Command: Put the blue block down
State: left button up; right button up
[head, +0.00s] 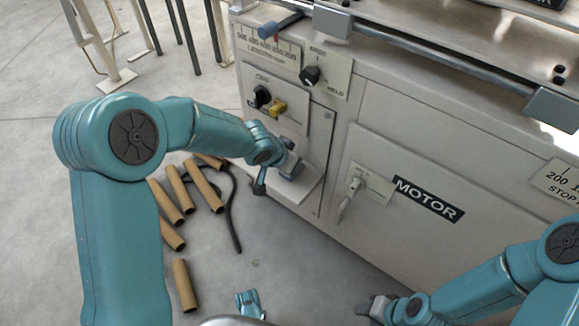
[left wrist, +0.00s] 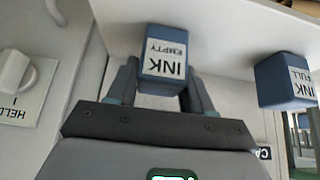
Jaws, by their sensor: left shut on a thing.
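My left gripper (head: 287,165) is at the small white shelf (head: 302,192) on the machine's front. In the left wrist view, my left gripper (left wrist: 160,88) has its two fingers on either side of a blue block (left wrist: 165,58) labelled INK EMPTY, whose text is upside down. The block is at the shelf (left wrist: 222,35); I cannot tell whether it touches it. A second blue block (left wrist: 286,82), labelled INK FULL, is at the shelf to the right, apart from the gripper. My right gripper (head: 374,308) is low in the head view, and its opening is unclear.
The machine front has a black knob (head: 310,75), a yellow knob (head: 278,107) and a MOTOR panel with a handle (head: 348,200). Several brown tubes (head: 184,285) and a black cable (head: 232,215) lie on the floor left of the machine.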

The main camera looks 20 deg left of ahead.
pick_arm(q)
jog(key=shift+r, duration=0.15)
jog(key=shift+f, duration=0.2)
jog(key=o, duration=1.1)
jog(key=shift+r, duration=0.1)
